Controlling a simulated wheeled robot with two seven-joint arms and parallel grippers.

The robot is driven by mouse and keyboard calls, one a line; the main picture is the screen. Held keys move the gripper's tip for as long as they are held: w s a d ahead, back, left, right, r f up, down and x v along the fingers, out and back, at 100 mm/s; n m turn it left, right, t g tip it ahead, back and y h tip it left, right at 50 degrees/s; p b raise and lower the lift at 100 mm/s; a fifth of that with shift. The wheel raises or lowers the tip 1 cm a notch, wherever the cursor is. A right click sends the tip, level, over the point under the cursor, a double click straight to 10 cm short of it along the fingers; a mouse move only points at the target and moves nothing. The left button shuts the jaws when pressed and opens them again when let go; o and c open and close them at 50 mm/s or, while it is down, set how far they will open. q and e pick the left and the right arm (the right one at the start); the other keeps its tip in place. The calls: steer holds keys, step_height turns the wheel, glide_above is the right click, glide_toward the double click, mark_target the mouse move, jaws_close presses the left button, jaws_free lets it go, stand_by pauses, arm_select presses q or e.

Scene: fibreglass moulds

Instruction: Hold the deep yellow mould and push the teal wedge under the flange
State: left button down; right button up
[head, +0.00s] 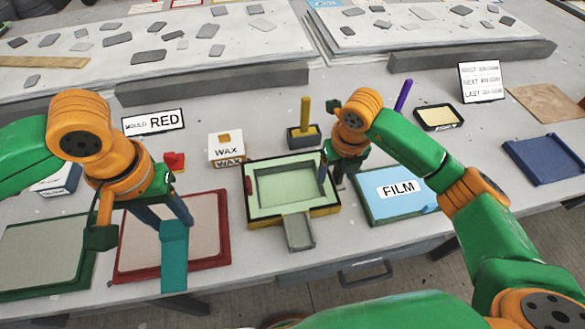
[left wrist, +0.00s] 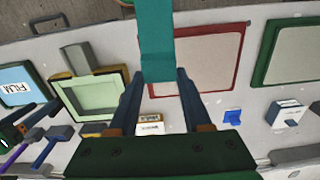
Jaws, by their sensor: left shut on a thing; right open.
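The deep yellow mould (head: 334,208) is a rectangular tray with yellow outer sides and a pale green inside, in the middle of the table. A grey block (head: 299,232) sticks out at its front edge. My left gripper (head: 172,222) is shut on the teal wedge (head: 174,262) and holds it over the red-framed board, left of the mould. The wedge (left wrist: 157,45) also shows between the fingers in the left wrist view. My right gripper (head: 331,178) is open at the mould's right wall, with its fingers around it; whether they touch is unclear.
The red-framed board (head: 205,225) lies left of the mould, and a green-framed board (head: 45,250) lies further left. The blue FILM tray (head: 385,212) is close on the right. A WAX box (head: 226,148) and a dark box with a yellow handle (head: 304,133) stand behind.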

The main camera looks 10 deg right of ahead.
mark_target(331, 188)
arm_select(q)
steer(key=shift+w+r, duration=0.2)
arm_select(e)
steer(key=f, duration=0.5)
steer(key=w+f, duration=0.1)
steer(key=f, duration=0.2)
steer(key=shift+w, duration=0.1)
arm_select(q)
steer(key=shift+s, duration=0.1)
arm_select(e)
steer(key=shift+r, duration=0.1)
jaws_close()
stand_by(0.5)
jaws_free()
